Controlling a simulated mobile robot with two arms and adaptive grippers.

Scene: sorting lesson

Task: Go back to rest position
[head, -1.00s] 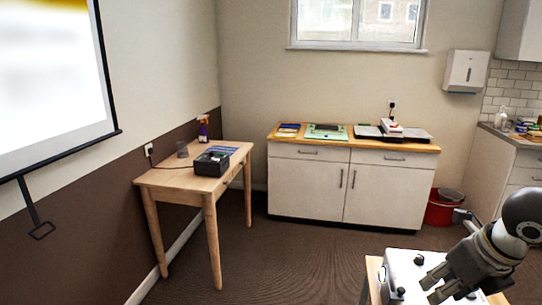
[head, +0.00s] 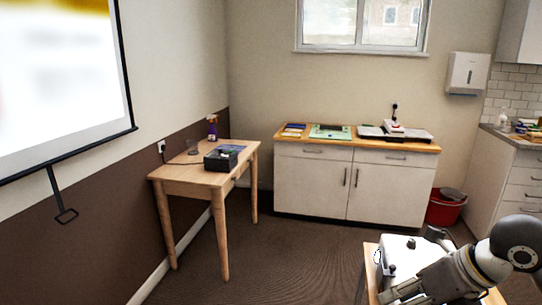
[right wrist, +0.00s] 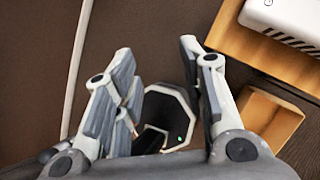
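My right gripper (head: 398,292) is at the lower right of the head view, in front of a small wooden table. In the right wrist view my right gripper (right wrist: 160,85) has its fingers spread apart, with nothing held between them. Brown floor and a dark part with a small green light, likely my own body, show beyond the fingers. My left gripper is not in view.
The small wooden table (head: 371,284) bears a white device (head: 405,252), close to my right gripper. A wooden desk (head: 190,174) with a black box (head: 222,158) stands left. A white cabinet (head: 312,184) and a red bucket (head: 443,209) are behind. Middle floor is clear.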

